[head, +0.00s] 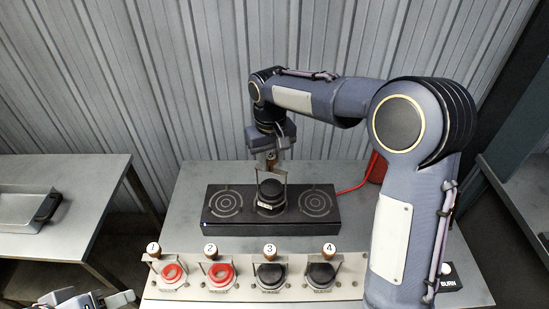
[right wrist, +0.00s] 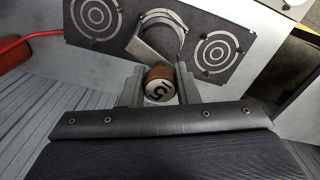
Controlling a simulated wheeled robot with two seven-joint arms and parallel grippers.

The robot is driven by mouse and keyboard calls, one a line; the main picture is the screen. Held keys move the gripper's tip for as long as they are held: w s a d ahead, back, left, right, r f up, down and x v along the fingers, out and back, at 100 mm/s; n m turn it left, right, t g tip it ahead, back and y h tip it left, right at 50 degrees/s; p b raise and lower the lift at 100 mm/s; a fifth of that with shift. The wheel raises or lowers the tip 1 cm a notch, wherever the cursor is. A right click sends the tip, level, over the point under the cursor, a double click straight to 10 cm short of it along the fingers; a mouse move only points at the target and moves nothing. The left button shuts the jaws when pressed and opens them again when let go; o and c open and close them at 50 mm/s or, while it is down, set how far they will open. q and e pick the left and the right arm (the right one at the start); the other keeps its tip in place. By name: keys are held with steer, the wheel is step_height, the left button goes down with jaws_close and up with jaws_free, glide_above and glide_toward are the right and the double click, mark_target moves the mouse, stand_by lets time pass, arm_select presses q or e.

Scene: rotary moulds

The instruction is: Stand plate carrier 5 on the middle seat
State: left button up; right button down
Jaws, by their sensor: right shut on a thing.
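Plate carrier 5 (head: 270,190) has a black round plate in a grey frame and a brown knob. Its knob, marked 5 (right wrist: 159,84), sits between the fingers of my right gripper (head: 271,163) in the right wrist view. That gripper is shut on the knob. The carrier is upright over the middle of the black three-seat block (head: 245,228) and covers the middle seat. I cannot tell whether it touches the seat. The left seat (head: 226,203) and right seat (head: 317,203) are bare, with ring marks. Part of my left arm shows at the bottom left; its fingers are unclear.
Carriers 1 (head: 172,272) and 2 (head: 220,273), red, and 3 (head: 269,274) and 4 (head: 320,274), black, stand in a front row. A BURN button (head: 446,269) is at right. A red object (head: 377,167) with a cable lies behind. A side table (head: 100,175) stands left.

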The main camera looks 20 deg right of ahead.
mark_target(270, 169)
steer(key=f+b, duration=0.1)
steer(key=f, duration=0.1)
steer(key=f+b, duration=0.2)
steer(key=shift+w+a, duration=0.1)
steer(key=shift+w, duration=0.3)
steer(key=shift+r, duration=0.15)
steer(key=c, duration=1.5)
jaws_free()
steer(key=shift+f, duration=0.3)
steer(key=o, duration=0.4)
steer(key=shift+s, duration=0.1)
steer(key=shift+r, duration=0.1)
